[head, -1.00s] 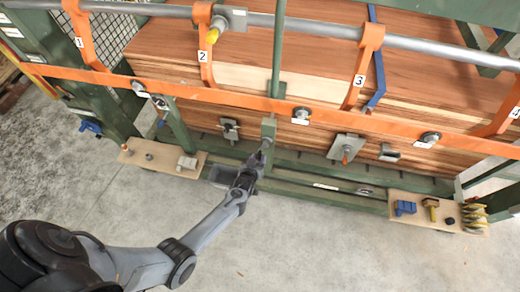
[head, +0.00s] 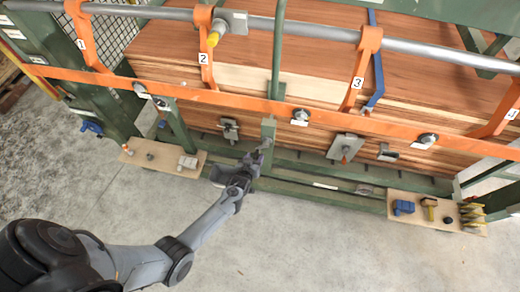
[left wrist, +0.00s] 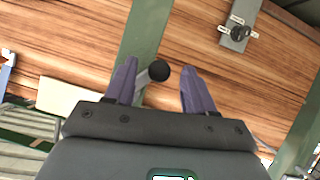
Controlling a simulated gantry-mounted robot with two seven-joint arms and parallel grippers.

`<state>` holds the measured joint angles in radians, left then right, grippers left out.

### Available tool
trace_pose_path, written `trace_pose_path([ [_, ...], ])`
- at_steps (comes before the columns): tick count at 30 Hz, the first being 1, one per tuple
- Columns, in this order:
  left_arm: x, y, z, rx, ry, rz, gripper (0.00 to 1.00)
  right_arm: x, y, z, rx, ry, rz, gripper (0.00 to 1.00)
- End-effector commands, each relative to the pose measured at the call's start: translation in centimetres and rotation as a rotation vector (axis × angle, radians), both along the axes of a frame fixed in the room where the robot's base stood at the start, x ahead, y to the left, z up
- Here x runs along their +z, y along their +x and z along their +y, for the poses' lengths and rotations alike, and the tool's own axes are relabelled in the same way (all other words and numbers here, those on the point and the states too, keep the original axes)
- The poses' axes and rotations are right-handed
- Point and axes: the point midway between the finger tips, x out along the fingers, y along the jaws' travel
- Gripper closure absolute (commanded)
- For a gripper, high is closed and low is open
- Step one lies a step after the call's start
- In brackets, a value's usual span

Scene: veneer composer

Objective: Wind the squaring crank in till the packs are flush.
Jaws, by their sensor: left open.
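A crank with a black ball knob (left wrist: 159,72) on a short grey arm shows in the left wrist view. In the head view a small grey fitting, likely that crank, is on the green post (head: 268,135). My left gripper (head: 252,160) is open and empty just left of and below this fitting. In the left wrist view its purple fingers (left wrist: 158,92) stand either side of the knob, which appears beyond their tips; contact cannot be told. The veneer packs (head: 300,90) lie stacked behind the orange rail. My right gripper is not in view.
The orange rail (head: 190,95) crosses in front of the packs, with numbered orange arms above. Other fittings stand nearby, including a grey plate with a handle (head: 345,147). Wooden shelves at left (head: 160,158) and right (head: 436,212) hold small parts. The concrete floor in front is clear.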

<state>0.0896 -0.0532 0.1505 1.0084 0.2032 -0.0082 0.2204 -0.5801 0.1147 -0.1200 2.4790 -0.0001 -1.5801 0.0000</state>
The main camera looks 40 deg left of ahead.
Motion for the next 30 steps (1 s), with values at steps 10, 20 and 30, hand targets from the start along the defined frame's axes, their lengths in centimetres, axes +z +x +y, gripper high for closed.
trace_pose_path([
  [10,0.2,-1.0,-0.5,0.000,0.000,0.001,0.46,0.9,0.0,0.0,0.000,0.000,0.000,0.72],
  [20,0.2,-3.4,-1.6,-0.001,-0.001,0.001,0.46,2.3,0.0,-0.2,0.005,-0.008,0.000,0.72],
  [30,0.1,-5.3,-2.5,-0.001,0.000,0.000,0.46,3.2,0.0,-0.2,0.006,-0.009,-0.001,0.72],
])
